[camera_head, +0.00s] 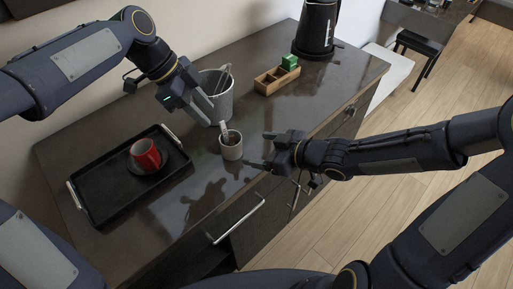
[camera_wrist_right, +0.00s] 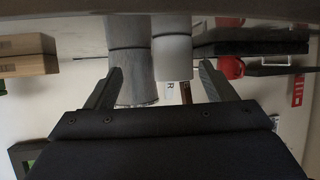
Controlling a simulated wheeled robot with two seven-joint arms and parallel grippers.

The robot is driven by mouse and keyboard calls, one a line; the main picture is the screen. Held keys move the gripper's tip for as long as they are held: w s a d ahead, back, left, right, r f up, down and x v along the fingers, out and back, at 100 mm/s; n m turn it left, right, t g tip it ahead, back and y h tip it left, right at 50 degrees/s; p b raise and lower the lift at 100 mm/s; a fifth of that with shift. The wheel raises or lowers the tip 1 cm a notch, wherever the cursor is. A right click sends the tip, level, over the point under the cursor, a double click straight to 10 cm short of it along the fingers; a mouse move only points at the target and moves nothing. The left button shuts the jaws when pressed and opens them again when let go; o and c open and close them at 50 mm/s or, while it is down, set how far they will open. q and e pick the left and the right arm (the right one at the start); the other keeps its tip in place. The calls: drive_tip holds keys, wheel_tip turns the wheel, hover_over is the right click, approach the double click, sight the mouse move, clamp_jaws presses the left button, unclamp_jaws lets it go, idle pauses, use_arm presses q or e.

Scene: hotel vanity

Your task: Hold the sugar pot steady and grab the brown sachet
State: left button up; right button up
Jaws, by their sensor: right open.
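The sugar pot (camera_head: 231,150) is a small pale cup standing upright on the dark counter; it also shows in the right wrist view (camera_wrist_right: 172,58), which is upside down. A white sachet (camera_wrist_right: 169,88) and the brown sachet (camera_wrist_right: 186,92) stick out of its mouth. In the head view the brown sachet is too small to make out clearly. My left gripper (camera_head: 194,122) is open and empty, above the counter to the upper left of the pot. My right gripper (camera_head: 258,150) is open and empty, just right of the pot, its fingers pointing towards it without touching.
A grey bucket (camera_head: 218,105) with a metal tool inside stands close behind the pot. A wooden box (camera_head: 268,84) with a green item and a black kettle (camera_head: 316,28) stand farther back.

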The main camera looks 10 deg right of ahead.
sight(241, 147)
drive_tip(key=shift+a+n+y, duration=0.3)
drive_tip(key=shift+a+y, duration=0.3)
drive_tip(key=shift+a, duration=0.3)
drive_tip(key=x, duration=0.7)
drive_tip(key=shift+a, duration=0.2)
drive_tip(key=c, duration=1.1)
